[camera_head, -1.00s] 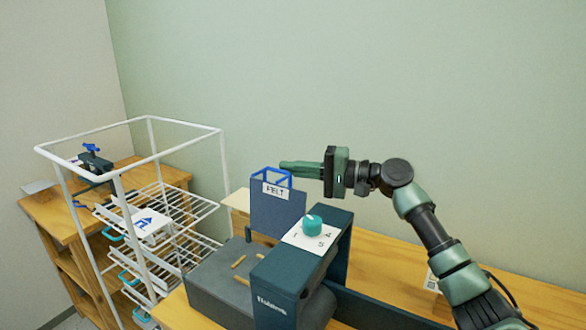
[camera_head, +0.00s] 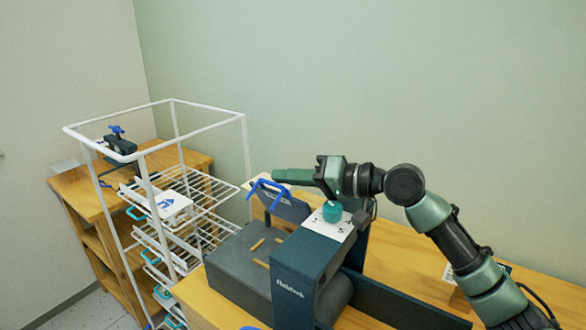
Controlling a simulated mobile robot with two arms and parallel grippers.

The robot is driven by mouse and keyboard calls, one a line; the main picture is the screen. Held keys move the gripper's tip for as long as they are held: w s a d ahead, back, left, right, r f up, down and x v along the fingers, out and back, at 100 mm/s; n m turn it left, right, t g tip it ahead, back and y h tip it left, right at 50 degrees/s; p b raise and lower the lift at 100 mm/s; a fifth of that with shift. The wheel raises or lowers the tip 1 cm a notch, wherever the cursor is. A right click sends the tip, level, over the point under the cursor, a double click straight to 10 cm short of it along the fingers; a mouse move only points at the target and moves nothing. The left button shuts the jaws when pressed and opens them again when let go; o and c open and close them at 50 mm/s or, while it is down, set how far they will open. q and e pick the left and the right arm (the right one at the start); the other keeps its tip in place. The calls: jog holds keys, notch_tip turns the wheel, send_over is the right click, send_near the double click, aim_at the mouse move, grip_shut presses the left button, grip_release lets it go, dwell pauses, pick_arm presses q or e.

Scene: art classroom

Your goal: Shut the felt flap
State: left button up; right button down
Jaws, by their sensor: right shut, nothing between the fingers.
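The felt flap (camera_head: 287,207) is a dark blue-grey panel with a blue handle (camera_head: 262,193) on its upper edge. It is tilted toward the left, over the grey bed of a dark machine (camera_head: 300,268), and is not flat on it. My right gripper (camera_head: 276,175) is shut and empty, fingers pointing left. Its fingertips are at the flap's upper edge, just behind the blue handle; I cannot tell whether they touch. The gripper and the machine's top hide part of the flap. My left gripper is not in view.
A teal knob (camera_head: 332,211) stands on the machine's top, close below my right gripper. A white wire rack (camera_head: 247,150) stands at the left. Behind it, a wooden shelf (camera_head: 85,205) holds a dark clamp-like device (camera_head: 119,145). The bench (camera_head: 405,270) is mostly clear at right.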

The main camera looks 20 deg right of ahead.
jog(key=shift+s+a+f, duration=0.1)
jog(key=shift+s+a, duration=0.05)
jog(key=shift+a, duration=0.15)
dwell(0.4)
